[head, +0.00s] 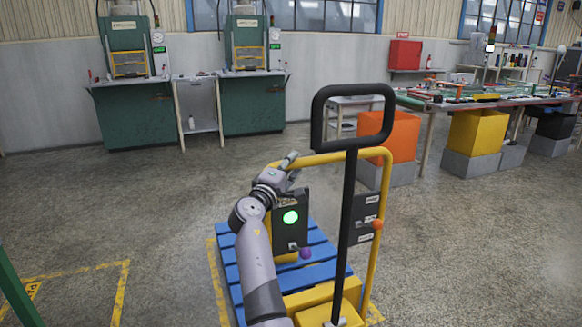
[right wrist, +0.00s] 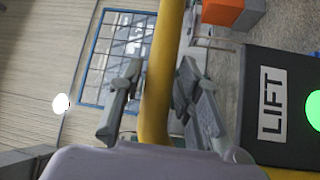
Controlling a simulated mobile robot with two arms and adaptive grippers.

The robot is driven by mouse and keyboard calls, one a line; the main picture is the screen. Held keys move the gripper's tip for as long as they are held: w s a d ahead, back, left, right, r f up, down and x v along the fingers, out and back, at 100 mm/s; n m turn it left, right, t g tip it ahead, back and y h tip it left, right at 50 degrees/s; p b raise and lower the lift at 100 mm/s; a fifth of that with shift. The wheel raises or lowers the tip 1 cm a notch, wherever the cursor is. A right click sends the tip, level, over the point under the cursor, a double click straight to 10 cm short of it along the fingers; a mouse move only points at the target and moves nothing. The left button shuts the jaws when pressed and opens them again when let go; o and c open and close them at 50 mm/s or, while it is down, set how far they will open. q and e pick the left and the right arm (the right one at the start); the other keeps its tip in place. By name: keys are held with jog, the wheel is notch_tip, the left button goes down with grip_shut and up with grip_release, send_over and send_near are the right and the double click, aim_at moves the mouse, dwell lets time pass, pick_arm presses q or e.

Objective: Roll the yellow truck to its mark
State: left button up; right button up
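The yellow truck (head: 375,262) stands in front of me, with a yellow tube frame, a tall black handle (head: 349,200) and a blue slatted pallet (head: 318,272) at its far side. My right gripper (head: 290,161) is at the upper left corner of the frame. A yellow floor outline (head: 124,285) lies left of the truck; another yellow line (head: 216,283) runs beside the pallet. My left gripper is out of view.
The truck's dark panel (head: 291,228) has a green light; its LIFT label (right wrist: 271,103) shows in the wrist view. A green post (head: 17,295) stands at lower left. Green machines (head: 135,125) line the back wall. A workbench (head: 480,101) with crates is at right. Floor between is open.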

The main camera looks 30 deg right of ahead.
jog(key=shift+o, duration=1)
jog(key=shift+s+a+f, duration=0.15)
jog(key=shift+a, duration=0.2)
jog(key=r+v, duration=0.1)
jog(key=v, duration=0.5)
jog(key=shift+s+a+f, duration=0.3)
jog(key=shift+f, duration=0.25)
